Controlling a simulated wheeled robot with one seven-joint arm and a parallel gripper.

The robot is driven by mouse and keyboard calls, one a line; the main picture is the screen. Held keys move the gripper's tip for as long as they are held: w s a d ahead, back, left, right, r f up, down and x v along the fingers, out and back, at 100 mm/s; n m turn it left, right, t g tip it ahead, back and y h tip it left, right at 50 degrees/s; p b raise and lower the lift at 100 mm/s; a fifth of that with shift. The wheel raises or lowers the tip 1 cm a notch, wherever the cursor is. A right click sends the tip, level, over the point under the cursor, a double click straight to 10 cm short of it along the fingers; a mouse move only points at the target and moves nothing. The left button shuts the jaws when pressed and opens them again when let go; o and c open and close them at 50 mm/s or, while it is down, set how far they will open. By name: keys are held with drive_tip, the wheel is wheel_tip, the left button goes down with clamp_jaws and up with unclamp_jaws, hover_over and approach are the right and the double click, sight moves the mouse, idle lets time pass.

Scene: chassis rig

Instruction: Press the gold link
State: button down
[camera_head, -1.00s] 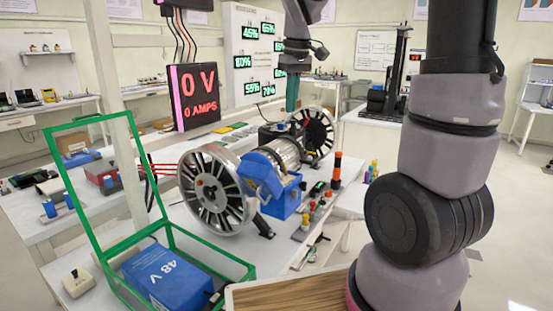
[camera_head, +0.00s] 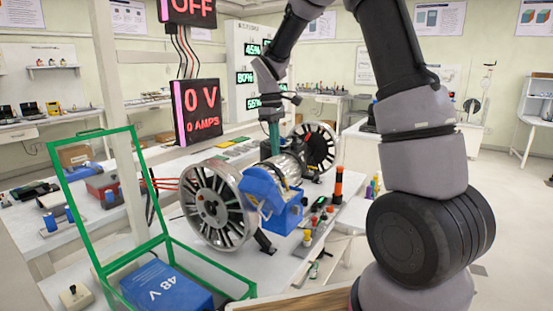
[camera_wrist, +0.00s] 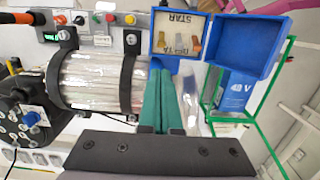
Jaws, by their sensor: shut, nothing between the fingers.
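A blue terminal box (camera_wrist: 225,38) lies open in the wrist view, its pale panel lettered STAR and DELTA. My gripper (camera_wrist: 161,68) has teal fingers held together, empty, just short of the box's near edge in that picture. In the head view, my gripper (camera_head: 274,150) points down beside the motor, behind the blue box (camera_head: 279,208). The box's inside is hidden there. I cannot tell whether the fingertips touch anything.
The ribbed motor body (camera_wrist: 98,82) is left of my fingers, with black straps. Spoked wheels (camera_head: 219,201) stand at its ends. A green frame (camera_head: 109,215) holds a blue 48 V pack (camera_head: 165,287). A display (camera_head: 196,110) reads 0 V, 0 AMPS; a sign above reads OFF.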

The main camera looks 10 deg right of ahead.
sight(286, 184)
drive_tip(key=f, duration=0.8)
drive_tip(key=shift+s+d+f, duration=0.3)
drive_tip(key=shift+f, duration=0.05)
